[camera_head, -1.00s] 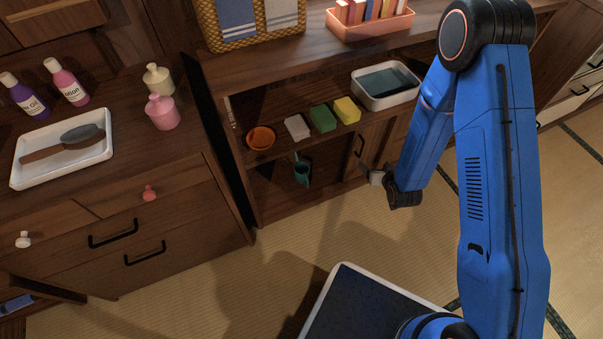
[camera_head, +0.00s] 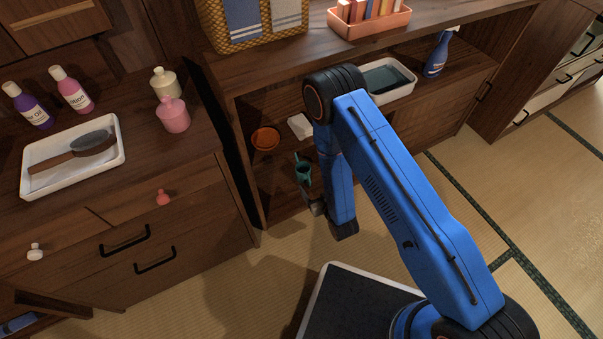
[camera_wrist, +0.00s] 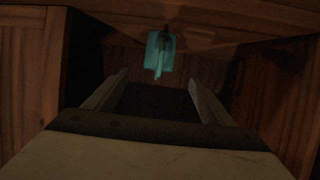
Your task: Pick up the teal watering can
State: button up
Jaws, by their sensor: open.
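The teal watering can (camera_head: 304,173) is in the lower open compartment of the wooden cabinet, below the shelf. In the wrist view the watering can (camera_wrist: 160,54) shows ahead of my gripper, near the top centre and between the lines of the two fingers. My gripper (camera_wrist: 152,92) is open and empty there, with a gap between its fingertips and the can. In the head view my gripper (camera_head: 316,207) is at the compartment's front, just below the can, and my arm hides part of that compartment.
The cabinet shelf (camera_head: 285,112) above holds an orange dish (camera_head: 265,138), a white block (camera_head: 300,126) and a white basin (camera_head: 408,92). A blue spray bottle (camera_head: 437,54) stands at the right. In the wrist view wooden walls flank the opening. The tatami floor (camera_head: 400,225) in front is clear.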

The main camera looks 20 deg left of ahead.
aim_at(305, 173)
jog(key=x, duration=1.3)
jog(key=shift+w+a+f, duration=0.1)
jog(key=shift+w+a, duration=0.1)
jog(key=shift+w, duration=0.1)
jog(key=c, duration=1.3)
